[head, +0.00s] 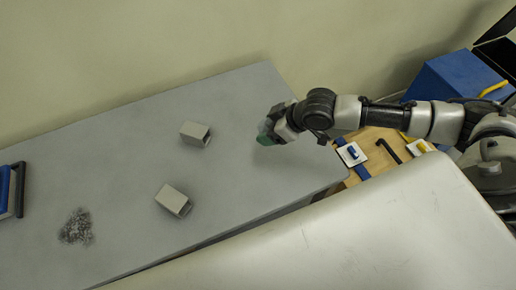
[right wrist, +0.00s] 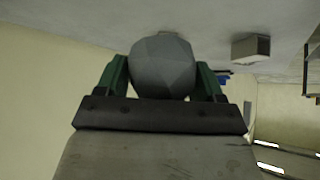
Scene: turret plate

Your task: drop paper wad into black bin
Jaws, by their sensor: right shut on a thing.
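My right gripper (head: 268,134) is over the right part of the grey table in the head view, its green fingertips low near the surface. In the right wrist view the right gripper (right wrist: 163,85) is shut on a grey faceted paper wad (right wrist: 163,62), held between its two green fingers. In the head view the wad cannot be made out behind the gripper. I cannot make out a black bin for certain; a dark object (head: 496,27) is cut off at the top right corner. My left gripper is not in view.
The grey table (head: 120,150) holds two grey hollow blocks (head: 195,133) (head: 173,200), a pile of grey shavings (head: 76,227) and a blue-and-black item (head: 12,190) at the left edge. Right of the table are a blue box (head: 452,78) and a wooden surface (head: 378,158) with small parts.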

